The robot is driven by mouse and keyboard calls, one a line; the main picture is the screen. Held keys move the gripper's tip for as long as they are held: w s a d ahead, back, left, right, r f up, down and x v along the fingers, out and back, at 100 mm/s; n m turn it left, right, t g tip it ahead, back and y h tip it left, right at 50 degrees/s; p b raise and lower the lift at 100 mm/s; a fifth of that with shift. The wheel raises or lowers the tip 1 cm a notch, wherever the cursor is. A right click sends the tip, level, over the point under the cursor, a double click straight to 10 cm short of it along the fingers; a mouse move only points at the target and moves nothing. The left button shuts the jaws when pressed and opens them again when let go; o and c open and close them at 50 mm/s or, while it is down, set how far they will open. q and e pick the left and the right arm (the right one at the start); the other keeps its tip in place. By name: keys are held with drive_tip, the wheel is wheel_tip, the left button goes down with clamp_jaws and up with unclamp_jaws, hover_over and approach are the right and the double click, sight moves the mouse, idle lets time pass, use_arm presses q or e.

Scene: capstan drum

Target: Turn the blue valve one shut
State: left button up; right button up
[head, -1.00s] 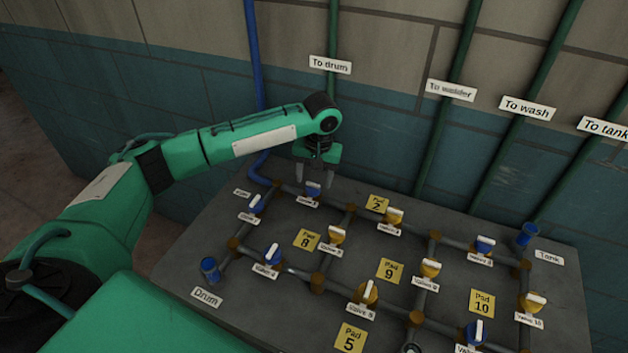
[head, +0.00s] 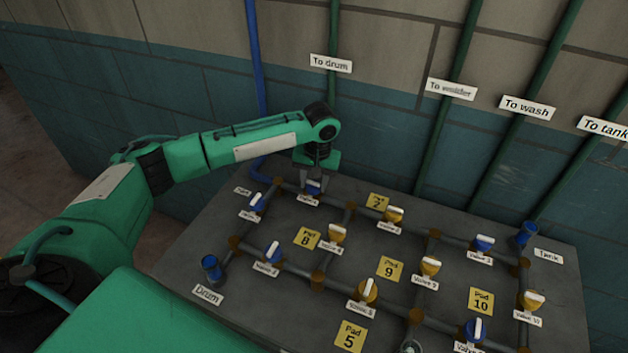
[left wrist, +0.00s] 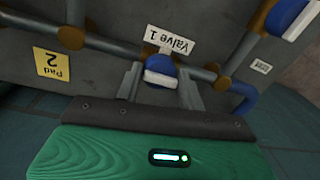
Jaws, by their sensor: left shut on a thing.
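Valve 1 is a blue valve (head: 313,189) with a white handle bar, on the pipe at the back left of the grey table. It also shows in the left wrist view (left wrist: 161,72), with its "Valve 1" label (left wrist: 171,40) beside it. The white handle lies across the pipe's far side, roughly along the pipe in the wrist view. My left gripper (head: 313,184) points down over the valve, its two grey fingers on either side of it and shut on it. The wrist view shows the fingers (left wrist: 160,85) flanking the valve. My right gripper is not in view.
Another blue valve (head: 257,202) stands close by on the left. Yellow valves (head: 337,233) and more blue ones sit along the pipe grid. A blue pipe (head: 255,60) rises behind on the wall. Yellow pad labels (head: 307,238) mark bare table patches.

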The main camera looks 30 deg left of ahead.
use_arm(q)
drive_tip(key=shift+r+m+p, duration=0.2)
drive_tip(key=shift+m+p, duration=0.1)
drive_tip(key=shift+p, duration=0.2)
drive_tip(key=m+p, duration=0.5)
drive_tip(key=p, duration=0.2)
drive_tip(key=shift+d+m, duration=0.1)
drive_tip(key=shift+m, duration=0.2)
drive_tip(key=shift+m+t+p, duration=0.3)
drive_tip(key=shift+m+p, duration=0.35)
drive_tip(key=shift+m, duration=0.25)
drive_tip(key=m+p, duration=0.2)
drive_tip(key=m, duration=0.2)
drive_tip(key=shift+s+f+m+p, duration=0.1)
drive_tip(key=shift+m+p, duration=0.65)
drive_tip(key=shift+m, duration=0.75)
drive_tip(key=shift+f+m+h+p, duration=0.1)
drive_tip(key=shift+m+h+p, duration=0.2)
drive_tip(key=shift+m, duration=1.1)
drive_tip(key=o, duration=0.9)
drive_tip(key=shift+o, duration=0.2)
